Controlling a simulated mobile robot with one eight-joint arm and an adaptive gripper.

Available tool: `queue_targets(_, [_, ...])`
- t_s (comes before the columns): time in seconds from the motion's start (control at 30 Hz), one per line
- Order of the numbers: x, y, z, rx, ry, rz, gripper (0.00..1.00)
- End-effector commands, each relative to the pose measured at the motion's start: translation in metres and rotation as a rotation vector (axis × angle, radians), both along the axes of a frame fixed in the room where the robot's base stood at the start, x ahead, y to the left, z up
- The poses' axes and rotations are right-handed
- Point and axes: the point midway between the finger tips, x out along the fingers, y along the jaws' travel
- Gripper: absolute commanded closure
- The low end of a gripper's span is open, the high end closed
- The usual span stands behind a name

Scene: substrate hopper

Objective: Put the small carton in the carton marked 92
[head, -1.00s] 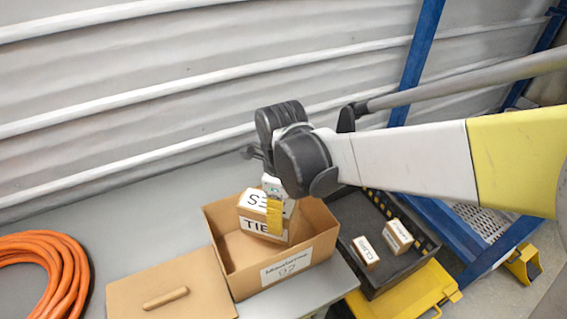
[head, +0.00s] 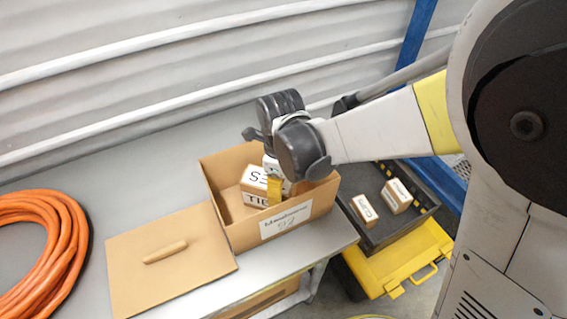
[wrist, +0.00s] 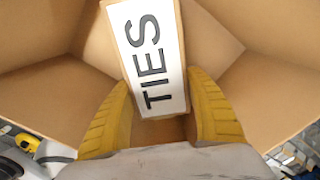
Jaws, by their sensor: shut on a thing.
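The small carton (head: 256,186) is brown with a white label reading TIES. My gripper (head: 274,188) is shut on it, and the carton is down inside the open carton marked 92 (head: 308,212). In the wrist view the small carton (wrist: 146,55) stands between the two yellow fingers (wrist: 160,118), with the marked carton's brown walls (wrist: 35,100) around it. I cannot tell whether the small carton touches the bottom. The marked carton stands on the grey table, its label on the front wall.
A brown lid (head: 170,262) with a handle lies left of the marked carton. An orange hose coil (head: 68,235) lies far left. A black tray (head: 375,236) with two small cartons (head: 365,209) (head: 397,195) stands at the right on a yellow case (head: 405,262).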

Motion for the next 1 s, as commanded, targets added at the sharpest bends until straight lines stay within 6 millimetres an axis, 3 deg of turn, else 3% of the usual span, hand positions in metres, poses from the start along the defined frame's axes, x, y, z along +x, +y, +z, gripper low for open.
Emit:
queue_targets(0.03, [0.0,0.0,-0.001,0.0,0.0,0.0,0.31])
queue_targets(0.1, [0.0,0.0,-0.001,0.0,0.0,0.0,0.18])
queue_targets(0.47, [0.0,0.0,0.005,0.0,0.0,0.0,0.18])
queue_targets(1.0, [0.0,0.0,0.111,0.0,0.0,0.0,0.18])
